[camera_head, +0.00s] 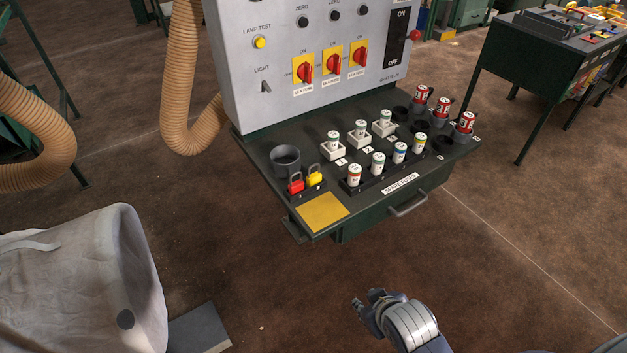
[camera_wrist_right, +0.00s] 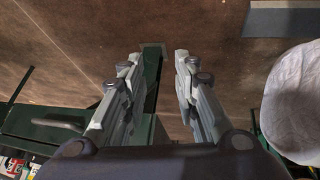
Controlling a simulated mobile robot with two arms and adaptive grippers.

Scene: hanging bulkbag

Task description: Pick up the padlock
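Two padlocks sit at the left front of the dark green shelf below the control panel: a red padlock (camera_head: 296,184) and a yellow padlock (camera_head: 314,177). Which one the task means, I cannot tell. My right gripper (camera_head: 367,300) is below and in front of the shelf in the head view, well apart from both padlocks. In the right wrist view my right gripper (camera_wrist_right: 160,60) shows two parted fingers with nothing between them. Neither padlock shows clearly in the right wrist view. My left gripper is not in view.
The shelf (camera_head: 290,226) carries a black cup (camera_head: 286,159), a yellow pad (camera_head: 323,212) and several labelled fuses. A drawer handle (camera_head: 409,204) juts from its front. A white bulk bag (camera_head: 80,275) stands at lower left. Brown floor lies open before the shelf.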

